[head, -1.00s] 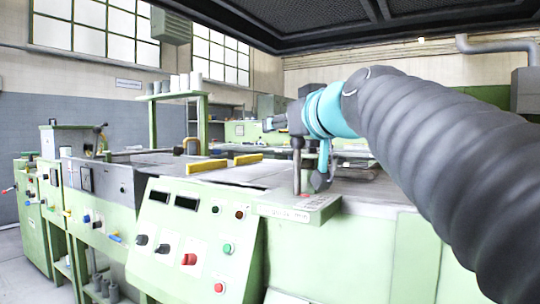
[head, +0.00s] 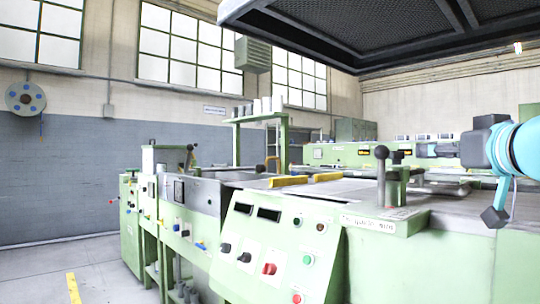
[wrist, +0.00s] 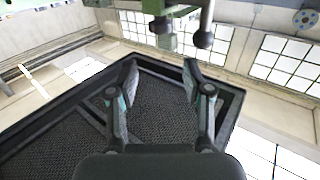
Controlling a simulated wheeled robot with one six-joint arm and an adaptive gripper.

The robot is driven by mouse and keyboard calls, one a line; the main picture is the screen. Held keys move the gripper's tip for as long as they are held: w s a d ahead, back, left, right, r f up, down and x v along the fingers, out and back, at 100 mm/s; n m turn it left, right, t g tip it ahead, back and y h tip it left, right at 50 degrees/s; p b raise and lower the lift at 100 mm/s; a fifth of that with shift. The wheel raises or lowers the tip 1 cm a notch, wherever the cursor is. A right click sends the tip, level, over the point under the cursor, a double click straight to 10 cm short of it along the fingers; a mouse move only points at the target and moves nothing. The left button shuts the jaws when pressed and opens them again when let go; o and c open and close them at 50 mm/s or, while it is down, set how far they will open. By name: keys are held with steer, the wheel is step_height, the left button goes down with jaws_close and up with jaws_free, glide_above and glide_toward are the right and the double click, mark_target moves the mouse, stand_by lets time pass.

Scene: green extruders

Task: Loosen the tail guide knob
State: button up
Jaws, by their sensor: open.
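The labelled plate (head: 385,219) on the green machine's near corner carries a lever with a dark round ball knob (head: 381,152). The lever stands upright. The lettering is too small to read surely. A green post with a dark top stands just behind it. My gripper (head: 424,150) comes in from the right at about the ball's height and appears apart from it. In the wrist view my gripper (wrist: 160,68) has its two fingers spread with nothing between them. A dark ball (wrist: 203,38) hangs beyond the fingertips in that upside-down-looking view.
The green control panel (head: 268,250) with buttons and dials faces me, left of the plate. Yellow bars (head: 289,181) lie on the machine top. A dark meshed hood (head: 360,30) hangs above. Floor (head: 40,270) is free at the left.

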mark_target(402, 152)
steer(key=w, duration=0.4)
steer(key=w+p, duration=0.1)
steer(key=w, duration=0.4)
steer(key=w+p, duration=0.1)
steer(key=w, duration=0.3)
steer(key=shift+w+a, duration=0.25)
steer(key=shift+w, duration=0.1)
steer(key=c, duration=0.9)
